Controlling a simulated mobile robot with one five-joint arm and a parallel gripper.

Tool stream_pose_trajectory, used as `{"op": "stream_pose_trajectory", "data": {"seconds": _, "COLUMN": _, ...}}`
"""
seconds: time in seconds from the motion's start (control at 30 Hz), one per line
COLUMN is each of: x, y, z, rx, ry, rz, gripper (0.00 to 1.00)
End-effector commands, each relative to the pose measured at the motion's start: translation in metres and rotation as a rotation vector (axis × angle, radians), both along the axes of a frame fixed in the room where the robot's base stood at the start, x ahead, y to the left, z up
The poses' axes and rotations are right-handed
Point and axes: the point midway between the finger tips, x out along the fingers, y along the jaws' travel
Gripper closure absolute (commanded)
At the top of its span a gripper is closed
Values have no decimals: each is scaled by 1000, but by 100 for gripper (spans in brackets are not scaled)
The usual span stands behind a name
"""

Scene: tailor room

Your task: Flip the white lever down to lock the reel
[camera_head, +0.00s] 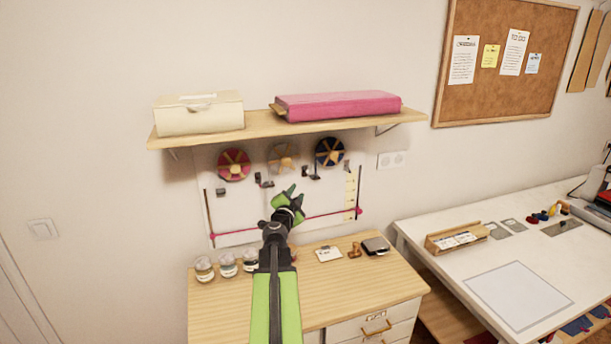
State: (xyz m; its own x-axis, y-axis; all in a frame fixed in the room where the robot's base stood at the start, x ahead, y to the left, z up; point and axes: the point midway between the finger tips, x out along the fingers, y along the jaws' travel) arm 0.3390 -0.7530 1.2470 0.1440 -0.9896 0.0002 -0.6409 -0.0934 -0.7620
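Three reels hang on a white wall panel (240,212) under the shelf: a red one (233,165) at left, a beige one (283,159) in the middle and a dark blue one (329,152) at right. Small dark fittings (264,181) sit below and beside the reels. I cannot make out a white lever against the pale panel; it may be too small or hidden. My green and black gripper (286,191) is in front of the panel, below the beige reel. Its fingers look apart, with nothing seen between them. Whether it touches anything is unclear.
A pink string line (335,212) crosses the panel low down. Jars (204,268) and small tools stand on the wooden cabinet (350,290) below. A white table (460,270) stands right.

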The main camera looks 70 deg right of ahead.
Motion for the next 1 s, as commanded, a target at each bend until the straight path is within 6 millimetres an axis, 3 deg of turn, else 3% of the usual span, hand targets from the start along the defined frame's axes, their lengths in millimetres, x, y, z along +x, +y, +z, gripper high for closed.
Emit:
{"op": "stream_pose_trajectory", "data": {"seconds": 0.6, "x": 22, "y": -144, "z": 0, "rx": 0, "ry": 0, "rz": 1, "gripper": 71}}
{"op": "stream_pose_trajectory", "data": {"seconds": 0.8, "x": 25, "y": -164, "z": 0, "rx": 0, "ry": 0, "rz": 1, "gripper": 71}}
{"op": "stream_pose_trajectory", "data": {"seconds": 1.0, "x": 24, "y": -166, "z": 0, "rx": 0, "ry": 0, "rz": 1, "gripper": 71}}
